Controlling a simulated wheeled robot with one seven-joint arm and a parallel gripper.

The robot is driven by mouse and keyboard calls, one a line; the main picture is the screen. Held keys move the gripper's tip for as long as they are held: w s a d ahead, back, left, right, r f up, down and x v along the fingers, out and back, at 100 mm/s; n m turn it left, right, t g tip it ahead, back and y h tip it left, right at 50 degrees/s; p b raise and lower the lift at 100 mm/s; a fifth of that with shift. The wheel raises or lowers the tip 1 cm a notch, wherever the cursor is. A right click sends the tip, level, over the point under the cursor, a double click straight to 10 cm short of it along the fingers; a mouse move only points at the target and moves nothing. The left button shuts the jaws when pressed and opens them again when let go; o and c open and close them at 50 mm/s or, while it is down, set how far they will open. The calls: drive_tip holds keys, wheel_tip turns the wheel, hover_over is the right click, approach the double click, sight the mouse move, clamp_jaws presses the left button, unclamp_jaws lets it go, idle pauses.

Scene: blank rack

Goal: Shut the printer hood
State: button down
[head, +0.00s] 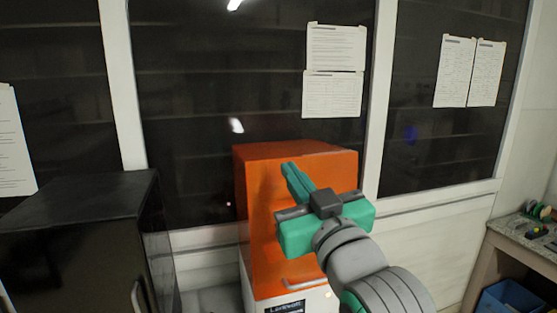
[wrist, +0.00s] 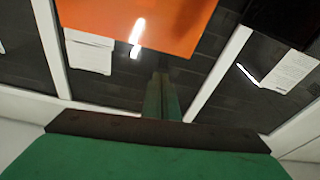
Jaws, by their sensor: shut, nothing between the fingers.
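The printer has an orange boxy hood (head: 258,215) above a white base (head: 318,299) with a dark label. A pale handle (head: 305,282) runs along the hood's lower front. My arm covers part of the hood's front and right side, and I cannot tell if there is a gap between hood and base. My gripper (head: 288,168) is green, shut and empty, and overlaps the hood's upper front in the head view. In the wrist view its closed fingers (wrist: 162,98) point at the dark window, with the orange hood (wrist: 140,20) at the top edge, apart from them in the picture.
A black cabinet (head: 85,205) with a handle stands at left, close to the printer. A window wall with white frames (head: 380,100) and papers (head: 335,70) is behind. A bench (head: 520,238) with small tools stands at right, a blue bin (head: 508,300) beneath it.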

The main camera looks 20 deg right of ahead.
drive_tip(key=w+d+m, duration=0.1)
drive_tip(key=w, duration=0.7)
drive_tip(key=shift+w+d+m+h, duration=0.15)
drive_tip(key=shift+w+m+h, duration=0.15)
drive_tip(key=shift+m+h, duration=0.1)
idle(0.5)
